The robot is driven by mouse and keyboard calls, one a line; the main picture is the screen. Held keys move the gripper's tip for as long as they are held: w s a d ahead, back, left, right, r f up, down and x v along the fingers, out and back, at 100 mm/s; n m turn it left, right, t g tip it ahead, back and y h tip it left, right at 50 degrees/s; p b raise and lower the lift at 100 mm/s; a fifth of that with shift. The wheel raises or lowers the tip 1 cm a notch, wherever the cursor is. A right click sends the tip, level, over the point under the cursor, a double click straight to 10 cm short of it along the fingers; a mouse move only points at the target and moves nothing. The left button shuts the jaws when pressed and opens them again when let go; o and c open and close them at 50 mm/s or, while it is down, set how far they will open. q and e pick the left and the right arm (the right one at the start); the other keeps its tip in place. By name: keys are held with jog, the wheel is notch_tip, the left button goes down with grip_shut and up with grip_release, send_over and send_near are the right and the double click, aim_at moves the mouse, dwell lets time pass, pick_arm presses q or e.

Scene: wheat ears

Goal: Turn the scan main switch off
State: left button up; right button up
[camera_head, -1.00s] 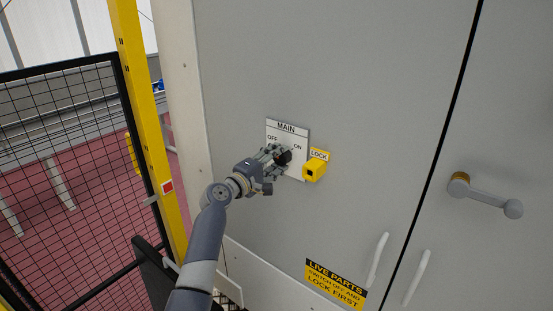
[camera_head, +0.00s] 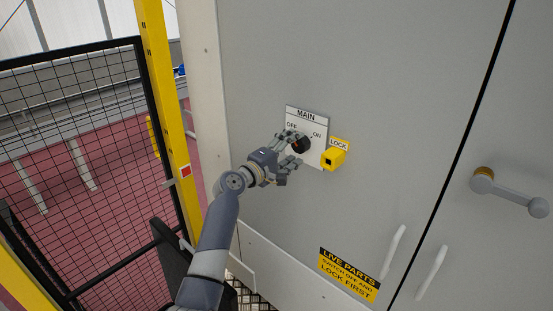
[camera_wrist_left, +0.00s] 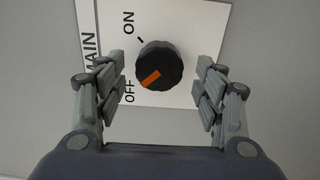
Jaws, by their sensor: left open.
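The main switch is a black round knob (camera_wrist_left: 158,66) with an orange pointer, on a white plate (camera_wrist_left: 196,22) marked MAIN, ON and OFF. In the left wrist view the orange pointer points toward the OFF label. The knob also shows in the head view (camera_head: 301,144), on the grey cabinet. My left gripper (camera_wrist_left: 162,84) is open, with one finger on each side of the knob and visible gaps between the fingers and the knob. In the head view the left gripper (camera_head: 293,150) is just in front of the plate. My right gripper is not in view.
A yellow lock block (camera_head: 333,159) sticks out just right of the plate. A crank handle (camera_head: 510,193) and two pale door handles are farther right. A yellow post (camera_head: 163,90) and black mesh fence (camera_head: 85,140) stand left.

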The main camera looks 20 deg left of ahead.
pick_arm(q)
jog(key=v, duration=1)
jog(key=shift+s, duration=0.25)
jog(key=shift+a, duration=0.1)
